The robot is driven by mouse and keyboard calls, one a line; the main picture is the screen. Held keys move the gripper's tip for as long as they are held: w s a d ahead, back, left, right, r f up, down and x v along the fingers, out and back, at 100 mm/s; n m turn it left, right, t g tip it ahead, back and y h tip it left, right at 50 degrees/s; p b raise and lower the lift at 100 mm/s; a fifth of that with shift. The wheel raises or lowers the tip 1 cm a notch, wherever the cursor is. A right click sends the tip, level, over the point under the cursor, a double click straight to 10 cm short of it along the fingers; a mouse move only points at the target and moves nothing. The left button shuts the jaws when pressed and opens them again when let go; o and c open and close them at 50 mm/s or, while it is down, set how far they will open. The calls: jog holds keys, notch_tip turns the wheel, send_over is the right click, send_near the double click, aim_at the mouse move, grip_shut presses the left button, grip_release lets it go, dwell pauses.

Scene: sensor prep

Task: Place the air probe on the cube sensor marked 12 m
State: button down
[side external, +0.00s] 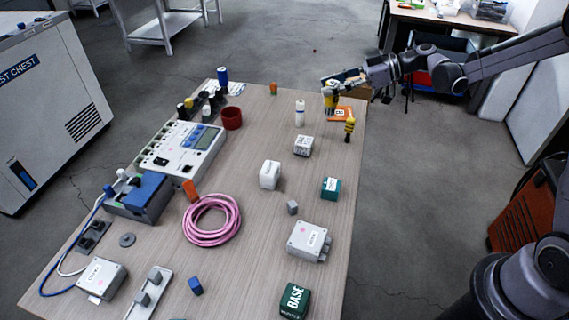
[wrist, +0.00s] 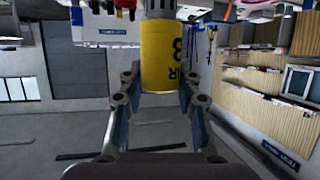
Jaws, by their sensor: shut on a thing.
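My gripper (side external: 333,88) is shut on a yellow cylinder with dark lettering, seemingly the air probe (side external: 330,99). It is above the far right part of the table. In the wrist view the air probe (wrist: 163,58) sits between the two fingers, its visible letters reading "IR" and a figure like 8. Its grey end is at the top of the picture. Candidate cubes are a white printed cube (side external: 303,146), a plain-looking white cube (side external: 270,174) and a teal cube with a white label (side external: 331,187). Their markings are too small to read, so I cannot tell which says 12 m.
A yellow-and-black item (side external: 349,129) stands near the right table edge, by an orange labelled piece (side external: 342,113). A white bottle (side external: 300,113) stands left of the gripper. A grey box (side external: 309,241), pink cable coil (side external: 211,220) and green BASE block (side external: 295,301) lie nearer.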

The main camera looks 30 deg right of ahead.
jog(key=shift+w+a+f, duration=0.45)
jog(key=shift+a+f, duration=0.55)
jog(key=shift+f, duration=0.3)
jog(key=shift+w+a+f, duration=0.4)
jog(key=shift+a+f, duration=0.55)
jog(key=shift+f, duration=0.4)
jog(key=shift+w+a+f, duration=0.45)
jog(key=shift+a+f, duration=0.55)
jog(key=shift+f, duration=0.3)
jog(key=c, duration=0.9)
grip_release()
jog(key=shift+f, duration=0.15)
jog(key=shift+c, duration=0.2)
